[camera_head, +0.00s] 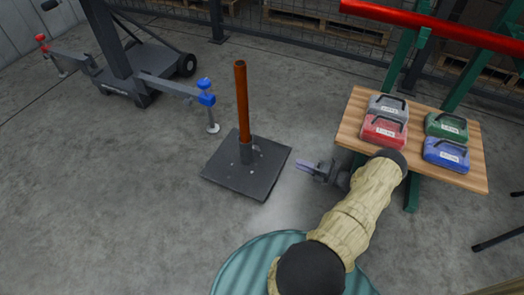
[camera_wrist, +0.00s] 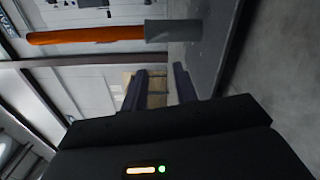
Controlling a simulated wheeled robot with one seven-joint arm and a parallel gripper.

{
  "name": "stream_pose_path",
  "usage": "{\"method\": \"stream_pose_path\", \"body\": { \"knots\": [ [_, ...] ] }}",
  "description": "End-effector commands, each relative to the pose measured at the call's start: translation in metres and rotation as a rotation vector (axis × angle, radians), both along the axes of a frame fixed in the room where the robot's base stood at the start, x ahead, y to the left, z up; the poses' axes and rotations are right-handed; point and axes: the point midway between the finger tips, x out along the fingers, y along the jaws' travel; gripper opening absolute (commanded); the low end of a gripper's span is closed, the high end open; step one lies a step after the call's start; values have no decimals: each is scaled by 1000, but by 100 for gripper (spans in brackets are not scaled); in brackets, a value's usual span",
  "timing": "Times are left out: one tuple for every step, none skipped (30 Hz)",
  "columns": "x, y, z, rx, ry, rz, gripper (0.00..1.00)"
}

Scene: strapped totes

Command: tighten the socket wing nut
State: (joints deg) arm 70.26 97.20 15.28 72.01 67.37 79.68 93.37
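A brown-orange post (camera_head: 241,100) stands upright in a short grey socket (camera_head: 246,153) on a dark square base plate (camera_head: 225,170). I cannot make out the wing nut on the socket in either view. My gripper (camera_head: 303,165) is to the right of the base plate, apart from the socket, with its fingers pointing left towards it. In the wrist view, the socket (camera_wrist: 173,31) and post (camera_wrist: 85,34) lie sideways above the fingers. My gripper (camera_wrist: 160,88) is open there, with an empty gap between its two dark fingers.
A wooden table (camera_head: 350,122) with several coloured cases stands close behind my arm on the right. A red bar (camera_head: 430,25) on green supports runs above it. A wheeled stand (camera_head: 145,65) with a blue-topped leg is at the back left. The floor left of the plate is clear.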

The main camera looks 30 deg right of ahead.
Motion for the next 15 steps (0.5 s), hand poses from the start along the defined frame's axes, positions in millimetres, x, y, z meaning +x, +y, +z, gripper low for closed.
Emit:
{"method": "stream_pose_path", "body": {
  "knots": [
    [1,0,0,-71,-56,0,29],
    [1,1,0,-118,-92,1,29],
    [2,1,0,-179,-139,2,29],
    [2,2,0,-224,-174,3,29],
    [3,3,0,-269,-211,3,29],
    [3,3,0,-331,-259,5,29],
    [4,4,1,-377,-294,5,29],
    [4,4,1,-424,-330,6,29],
    [4,4,1,-485,-378,6,29],
    [4,4,1,-531,-413,6,29],
    [4,3,1,-578,-449,4,29],
    [5,3,2,-640,-498,3,29],
    [4,3,2,-686,-533,3,29],
    [4,2,2,-733,-568,2,29],
    [5,2,2,-795,-616,3,29]
  ]
}}
